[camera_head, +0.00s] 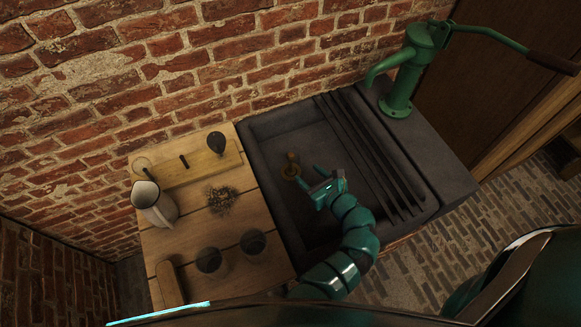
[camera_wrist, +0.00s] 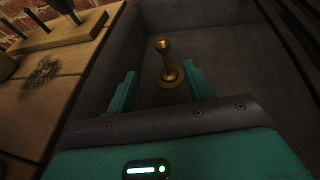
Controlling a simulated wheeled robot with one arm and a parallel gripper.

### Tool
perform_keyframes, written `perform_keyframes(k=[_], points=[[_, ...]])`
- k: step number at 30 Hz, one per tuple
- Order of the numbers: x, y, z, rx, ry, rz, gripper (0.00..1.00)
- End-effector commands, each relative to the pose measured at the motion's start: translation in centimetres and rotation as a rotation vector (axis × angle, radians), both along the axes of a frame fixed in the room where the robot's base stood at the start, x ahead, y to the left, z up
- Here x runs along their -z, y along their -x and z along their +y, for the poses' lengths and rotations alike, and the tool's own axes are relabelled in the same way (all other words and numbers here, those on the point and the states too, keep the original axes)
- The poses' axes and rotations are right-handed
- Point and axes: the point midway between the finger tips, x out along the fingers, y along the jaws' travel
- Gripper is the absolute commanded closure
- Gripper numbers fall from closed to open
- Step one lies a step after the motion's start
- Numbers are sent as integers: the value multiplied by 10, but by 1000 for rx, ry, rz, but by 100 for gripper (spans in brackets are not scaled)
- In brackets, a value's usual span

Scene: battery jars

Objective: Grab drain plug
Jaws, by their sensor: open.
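The drain plug (camera_head: 290,171) is a brass piece with a round base, a thin stem and a knob on top. It stands in the dark stone sink (camera_head: 262,128). In the wrist view the drain plug (camera_wrist: 165,62) appears ahead of my fingertips, nearer the right finger. My gripper (camera_head: 310,180) is inside the sink area, just right of the plug in the head view. In the wrist view my gripper (camera_wrist: 160,78) is open, with nothing between its fingers. I cannot tell whether a finger touches the plug.
A ribbed drainboard (camera_head: 370,155) lies right of the sink, with a green hand pump (camera_head: 400,85) behind it.

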Motion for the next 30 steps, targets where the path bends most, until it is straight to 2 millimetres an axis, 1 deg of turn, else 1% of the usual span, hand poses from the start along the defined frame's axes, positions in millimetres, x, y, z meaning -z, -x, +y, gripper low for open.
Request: perform_keyframes(k=[6,18,22,30], points=[[6,-21,13,0,2,-3,48],[21,-56,34,2,3,-3,48],[26,-62,41,-2,0,0,48],[28,-68,43,2,2,-1,48]])
